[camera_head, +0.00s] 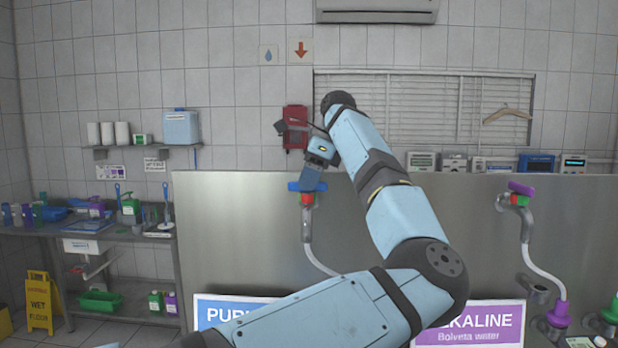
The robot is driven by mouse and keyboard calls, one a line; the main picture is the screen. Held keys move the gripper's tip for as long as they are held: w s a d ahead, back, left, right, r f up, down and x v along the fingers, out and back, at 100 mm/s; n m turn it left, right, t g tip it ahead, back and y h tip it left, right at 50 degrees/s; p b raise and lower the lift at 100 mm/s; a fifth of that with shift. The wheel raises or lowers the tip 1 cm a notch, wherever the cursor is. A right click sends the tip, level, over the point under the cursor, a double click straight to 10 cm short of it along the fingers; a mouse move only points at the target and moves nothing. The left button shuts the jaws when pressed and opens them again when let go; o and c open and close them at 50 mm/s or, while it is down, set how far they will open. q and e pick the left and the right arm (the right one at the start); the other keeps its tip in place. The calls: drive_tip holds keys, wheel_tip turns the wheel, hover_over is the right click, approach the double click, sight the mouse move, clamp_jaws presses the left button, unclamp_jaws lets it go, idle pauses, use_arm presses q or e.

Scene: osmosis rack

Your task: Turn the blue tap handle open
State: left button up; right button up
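My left arm crosses the centre and hides part of the sign below. My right gripper is not in view.
A purple tap handle (521,188) is on another tap at the right, with a white hose. The steel panel (240,230) is bare left of the blue tap. A bench (120,238) with bottles and a yellow wet-floor sign (39,302) stand at the left.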

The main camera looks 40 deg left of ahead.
use_arm(q)
drive_tip(key=shift+f, duration=0.1)
drive_tip(key=shift+c, duration=0.7)
clamp_jaws()
